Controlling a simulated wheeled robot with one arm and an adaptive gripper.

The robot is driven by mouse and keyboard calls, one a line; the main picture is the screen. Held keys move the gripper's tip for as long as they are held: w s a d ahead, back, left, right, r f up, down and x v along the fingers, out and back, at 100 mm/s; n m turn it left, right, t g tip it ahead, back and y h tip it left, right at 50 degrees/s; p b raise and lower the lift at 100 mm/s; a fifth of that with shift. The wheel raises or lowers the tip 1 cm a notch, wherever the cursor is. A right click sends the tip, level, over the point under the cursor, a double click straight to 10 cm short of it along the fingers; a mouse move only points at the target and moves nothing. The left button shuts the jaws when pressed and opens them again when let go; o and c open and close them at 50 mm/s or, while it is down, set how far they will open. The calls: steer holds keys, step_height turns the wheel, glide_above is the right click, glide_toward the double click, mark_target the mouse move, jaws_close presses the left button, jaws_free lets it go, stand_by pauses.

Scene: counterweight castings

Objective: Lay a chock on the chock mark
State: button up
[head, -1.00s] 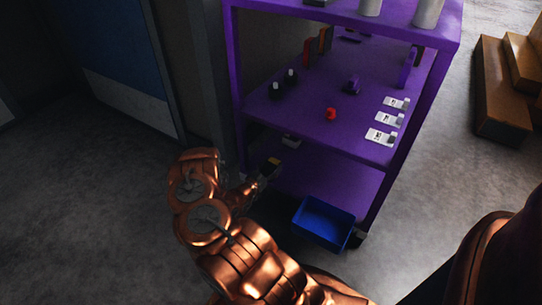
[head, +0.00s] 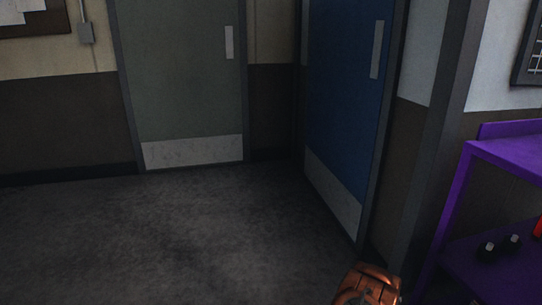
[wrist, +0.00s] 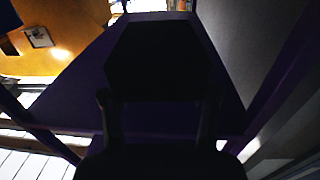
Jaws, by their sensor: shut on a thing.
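My gripper (wrist: 156,112) shows in the wrist view as two dark fingers, one on each side of a chock (wrist: 155,60). It is shut on the chock, a block that shows only as a near-black six-sided outline in deep shadow. The head view shows only a copper part of my arm at the bottom edge, with no gripper or chock. I cannot make out the chock mark in either view.
A purple shelf unit (head: 497,152) stands at the right edge of the head view, with small dark items (head: 488,249) on a shelf. A blue door (head: 345,110) and a grey-green door (head: 185,80) are behind. The dark floor (head: 180,235) at left is clear.

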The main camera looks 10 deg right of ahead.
step_height(320, 180, up, 12)
steer(key=p, duration=0.7)
steer(key=w+a+r+n+t+y+b, duration=0.1)
steer(key=w+a+r+n+t, duration=0.2)
steer(key=w, duration=0.7)
steer(key=w+a+n+t+b, duration=0.2)
steer(key=w+a+t, duration=0.15)
steer(key=w, duration=0.65)
steer(key=w+a+r+n+t+y+b, duration=0.1)
steer(key=w+a+r+n+t+y, duration=0.1)
steer(key=w+a+r+t, duration=0.3)
steer(key=w+a+r+n+t+y+b, duration=0.1)
steer(key=w+a+r+n+t+y, duration=0.2)
steer(key=w, duration=0.5)
steer(key=w+a+r+n+t+y+b, duration=0.25)
steer(key=w+a+r+y, duration=0.2)
steer(key=a+r, duration=0.5)
steer(key=w+a+r+n+t+y+b, duration=0.1)
steer(key=w+a+r+n+y, duration=0.45)
steer(key=a, duration=0.75)
steer(key=s+a+r+y, duration=0.2)
steer(key=s+a+r, duration=0.2)
steer(key=a+r, duration=0.2)
step_height(320, 180, up, 36)
steer(key=p, duration=3.5)
steer(key=shift+t+p, duration=0.3)
steer(key=shift+p, duration=0.1)
